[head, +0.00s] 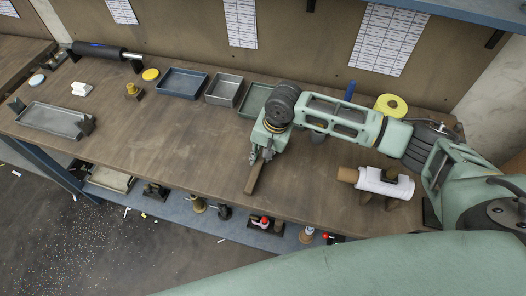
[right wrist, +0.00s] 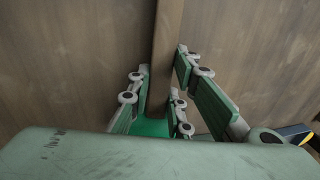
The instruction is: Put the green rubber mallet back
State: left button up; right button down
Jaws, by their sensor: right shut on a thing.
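My right gripper (head: 264,158) reaches over the front middle of the wooden bench (head: 160,140), fingers pointing down. It is shut on the mallet, whose brown wooden handle (head: 253,180) sticks out toward the bench's front edge. In the right wrist view the handle (right wrist: 165,45) runs away from between the fingers, and a green block (right wrist: 152,128), seemingly the mallet head, sits between them, partly hidden by the gripper body. Whether the mallet touches the bench is unclear. My left gripper is not in view.
Blue (head: 183,83), grey (head: 224,90) and green (head: 254,100) trays line the back. A white roll (head: 384,183) on a stand and a yellow roll (head: 391,106) are at right. A grey tray (head: 52,119) is at left. The bench's left middle is clear.

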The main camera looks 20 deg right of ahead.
jog(key=shift+f, duration=0.1)
jog(key=c, duration=1.5)
grip_release()
jog(key=shift+c, duration=0.2)
jog(key=shift+o, duration=0.5)
jog(key=shift+f, duration=0.1)
jog(key=o, duration=0.4)
notch_tip(320, 180, up, 6)
jog(key=d, duration=0.1)
jog(key=shift+s+b, duration=0.35)
jog(key=shift+s, duration=0.05)
jog(key=shift+f, duration=0.1)
